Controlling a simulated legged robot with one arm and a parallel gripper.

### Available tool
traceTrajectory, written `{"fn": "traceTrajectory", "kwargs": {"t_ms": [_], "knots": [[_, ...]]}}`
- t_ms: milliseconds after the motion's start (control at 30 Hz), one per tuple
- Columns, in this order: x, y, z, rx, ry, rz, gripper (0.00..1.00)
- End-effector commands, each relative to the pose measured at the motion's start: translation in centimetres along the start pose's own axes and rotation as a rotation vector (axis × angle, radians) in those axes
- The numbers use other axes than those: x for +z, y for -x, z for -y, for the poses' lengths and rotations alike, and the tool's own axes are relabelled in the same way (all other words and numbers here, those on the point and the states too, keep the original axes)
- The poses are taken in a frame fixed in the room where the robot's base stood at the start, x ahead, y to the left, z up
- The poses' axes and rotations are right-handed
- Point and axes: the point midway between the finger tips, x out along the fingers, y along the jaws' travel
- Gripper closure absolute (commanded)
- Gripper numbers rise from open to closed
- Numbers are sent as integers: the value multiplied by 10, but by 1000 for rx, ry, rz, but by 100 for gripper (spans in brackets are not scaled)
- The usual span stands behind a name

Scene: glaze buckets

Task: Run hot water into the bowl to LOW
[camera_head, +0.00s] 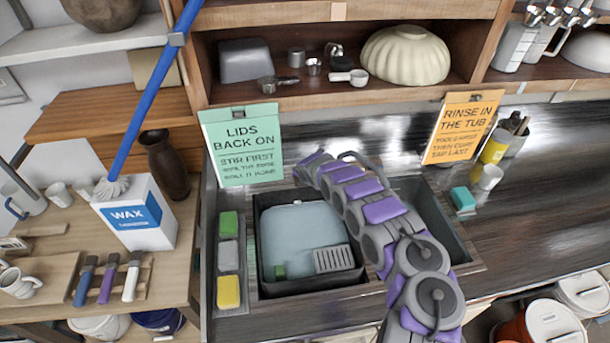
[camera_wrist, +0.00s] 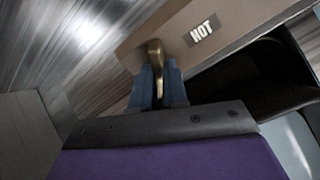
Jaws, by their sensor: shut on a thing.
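My gripper (camera_wrist: 160,85) is shut on a small brass tap handle (camera_wrist: 154,52), just left of a HOT label (camera_wrist: 202,32) in the wrist view. In the head view my gripper (camera_head: 312,160) is at the back edge of the sink, and my arm hides the tap's base and spout. A dark square bowl (camera_head: 259,240) sits in the left basin, with a pale blue-grey surface inside. A green patch and a grey slotted piece (camera_head: 334,259) show at its front. I cannot make out a LOW mark or running water.
A green "LIDS BACK ON" sign (camera_head: 241,145) and an orange "RINSE IN THE TUB" sign (camera_head: 463,127) stand behind the sink. Sponges on a tray (camera_head: 229,252) lie left of it. The right counter is mostly clear.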

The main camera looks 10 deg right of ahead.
Motion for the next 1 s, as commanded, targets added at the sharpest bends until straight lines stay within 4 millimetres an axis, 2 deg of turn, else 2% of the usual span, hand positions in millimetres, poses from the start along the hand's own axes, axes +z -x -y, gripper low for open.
{"fn": "traceTrajectory", "kwargs": {"t_ms": [33,300,333,600,867,1000], "knots": [[-6,-2,1,-4,2,-10,100],[-6,-3,2,-5,0,-12,100],[-6,-3,2,-5,0,-12,84],[-2,-1,2,-3,-1,-6,61],[-1,1,2,-2,-1,-3,61],[1,8,0,-1,1,0,61]]}}
